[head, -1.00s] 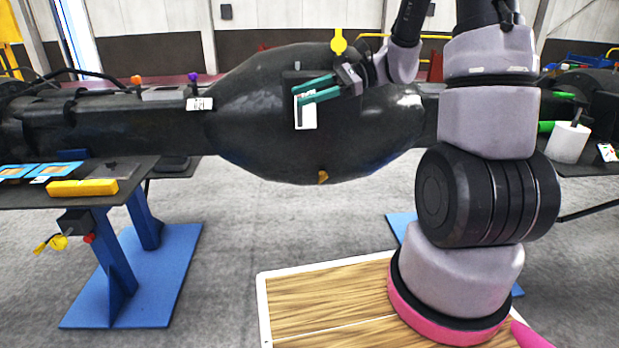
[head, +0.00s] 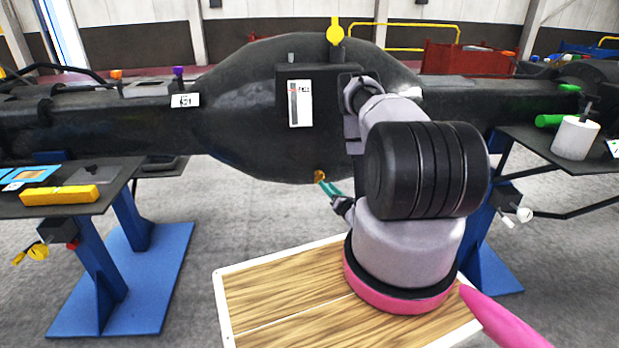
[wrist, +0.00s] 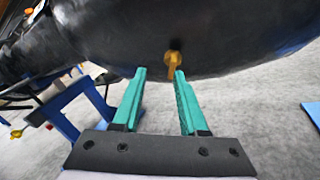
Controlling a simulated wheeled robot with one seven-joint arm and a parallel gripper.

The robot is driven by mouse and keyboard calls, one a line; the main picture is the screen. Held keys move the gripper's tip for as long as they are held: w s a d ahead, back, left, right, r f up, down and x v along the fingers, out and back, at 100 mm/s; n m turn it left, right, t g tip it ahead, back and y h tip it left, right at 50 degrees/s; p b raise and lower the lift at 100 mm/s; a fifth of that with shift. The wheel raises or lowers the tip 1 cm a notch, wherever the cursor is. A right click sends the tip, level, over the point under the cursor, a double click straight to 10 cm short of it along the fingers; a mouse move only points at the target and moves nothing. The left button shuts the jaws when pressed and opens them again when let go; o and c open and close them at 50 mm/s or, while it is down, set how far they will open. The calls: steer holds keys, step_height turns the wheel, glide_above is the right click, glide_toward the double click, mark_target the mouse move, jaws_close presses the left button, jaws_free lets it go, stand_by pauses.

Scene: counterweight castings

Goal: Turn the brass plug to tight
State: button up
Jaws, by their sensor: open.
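The brass plug (head: 319,176) sticks out of the underside of the big dark casting (head: 240,110). In the wrist view the plug (wrist: 173,64) shows as a small golden piece hanging from the casting's lower side. My gripper (head: 326,187) is just below and beside the plug in the head view, its teal fingers pointing up at it. In the wrist view my gripper (wrist: 160,73) has its fingers apart, and the plug stands just past the tips, closer to the right finger. I cannot tell whether a finger touches it.
A yellow round-topped piece (head: 335,33) stands on top of the casting. A dark table (head: 110,190) with a yellow block (head: 60,194) is at the left. A table with a white cylinder (head: 575,138) is at the right. Floor below the casting is open.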

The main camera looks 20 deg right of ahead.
mark_target(320, 179)
steer(key=shift+m+h, duration=0.3)
steer(key=shift+h, duration=0.3)
steer(key=w, duration=0.3)
steer(key=w+f, duration=0.1)
steer(key=w, duration=0.2)
steer(key=w+f, duration=0.1)
steer(key=w, duration=0.3)
steer(key=shift+d+f, duration=0.15)
steer(key=shift+d, duration=0.25)
steer(key=shift+c, duration=0.3)
jaws_close()
